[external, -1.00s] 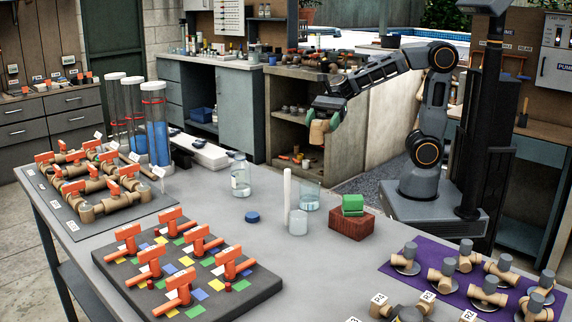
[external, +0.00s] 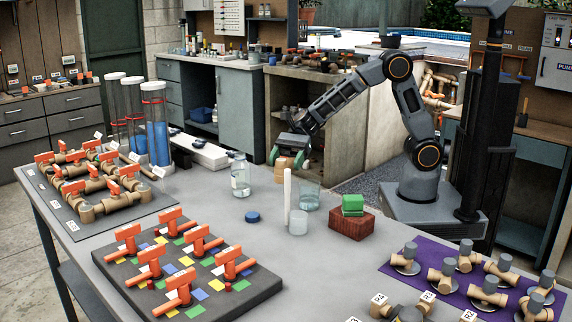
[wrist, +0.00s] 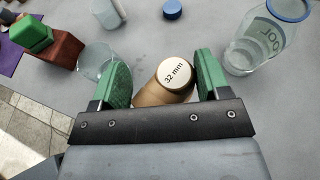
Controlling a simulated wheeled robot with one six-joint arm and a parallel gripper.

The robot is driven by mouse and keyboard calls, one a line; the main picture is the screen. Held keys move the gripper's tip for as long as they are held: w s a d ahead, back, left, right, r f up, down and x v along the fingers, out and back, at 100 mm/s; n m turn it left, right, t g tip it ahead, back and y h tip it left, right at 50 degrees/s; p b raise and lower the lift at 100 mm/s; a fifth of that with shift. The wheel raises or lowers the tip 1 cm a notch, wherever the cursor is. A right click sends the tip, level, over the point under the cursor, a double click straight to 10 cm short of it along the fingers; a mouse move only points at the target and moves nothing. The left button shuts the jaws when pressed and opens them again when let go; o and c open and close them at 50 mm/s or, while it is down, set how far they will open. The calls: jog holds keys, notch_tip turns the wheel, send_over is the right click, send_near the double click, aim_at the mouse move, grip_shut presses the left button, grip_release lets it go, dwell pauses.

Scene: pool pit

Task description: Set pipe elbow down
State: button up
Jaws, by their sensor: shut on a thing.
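The pipe elbow is a tan piece with a pale end cap marked "32 mm" in the wrist view (wrist: 165,88). It also shows in the external view (external: 284,173), below the jaws. My gripper (wrist: 163,80) has green pads, one on each side of the elbow, and is shut on it. In the external view my gripper (external: 289,160) hangs low at the far side of the grey table, its jaws pointing down. The elbow's lower part is hidden in the wrist view, and I cannot tell whether it touches the table.
A glass jar (external: 240,181) stands left of the elbow, a glass beaker (external: 310,198) right of it. Bare grey tabletop (external: 205,200) lies left.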

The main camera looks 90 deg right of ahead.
jog(key=shift+w+a+f, duration=0.1)
jog(key=shift+w+f, duration=0.05)
jog(key=shift+f, duration=0.15)
jog(key=shift+w+f, duration=0.15)
jog(key=shift+f, duration=1.45)
jog(key=shift+f+b, duration=0.2)
jog(key=shift+b, duration=0.1)
jog(key=o, duration=1)
